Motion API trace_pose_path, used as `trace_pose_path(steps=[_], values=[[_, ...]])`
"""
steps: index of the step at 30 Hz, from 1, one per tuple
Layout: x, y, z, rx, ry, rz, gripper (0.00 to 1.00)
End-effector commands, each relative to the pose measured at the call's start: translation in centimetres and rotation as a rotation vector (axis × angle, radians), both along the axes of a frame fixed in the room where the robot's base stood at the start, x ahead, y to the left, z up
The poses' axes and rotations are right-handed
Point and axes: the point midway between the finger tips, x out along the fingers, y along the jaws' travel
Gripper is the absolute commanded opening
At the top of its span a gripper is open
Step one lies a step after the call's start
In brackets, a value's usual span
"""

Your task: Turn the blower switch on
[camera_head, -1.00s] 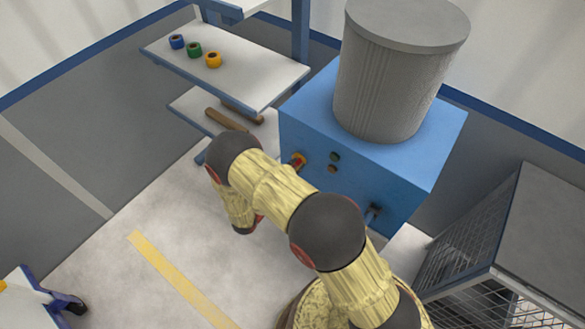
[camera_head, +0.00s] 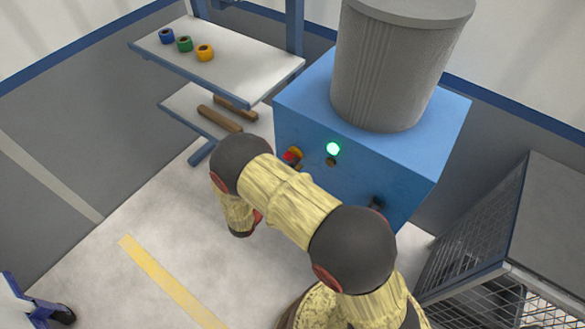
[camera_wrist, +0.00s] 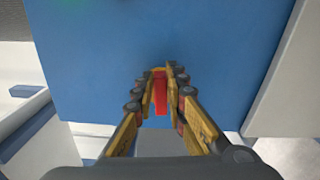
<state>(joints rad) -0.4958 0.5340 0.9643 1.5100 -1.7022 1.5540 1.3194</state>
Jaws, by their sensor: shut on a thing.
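The blower is a blue box (camera_head: 400,150) with a grey ribbed drum (camera_head: 385,75) on top. On its front face a green lamp (camera_head: 333,148) is brightly lit. A small red and yellow part (camera_head: 293,155) shows left of the lamp, partly behind my arm. In the wrist view my gripper (camera_wrist: 160,80) is shut on a red handle (camera_wrist: 160,95) in front of the blue panel, one finger on each side. The handle's base is hidden by the fingers.
A shelf (camera_head: 240,75) at the upper left holds blue, green and yellow rings. Two brown bars (camera_head: 220,119) lie on the lower shelf (camera_head: 185,108). A wire-mesh cage (camera_head: 470,225) stands at the right. The floor at lower left is open, with a yellow stripe (camera_head: 170,282).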

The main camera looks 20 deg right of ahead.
Motion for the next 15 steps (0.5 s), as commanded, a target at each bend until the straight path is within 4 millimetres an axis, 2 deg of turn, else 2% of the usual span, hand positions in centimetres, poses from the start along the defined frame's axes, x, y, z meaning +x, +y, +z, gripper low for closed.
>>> trace_pose_path(steps=[15], values=[[-0.09, -0.03, -0.46, 0.080, -0.106, 0.000, 0.00]])
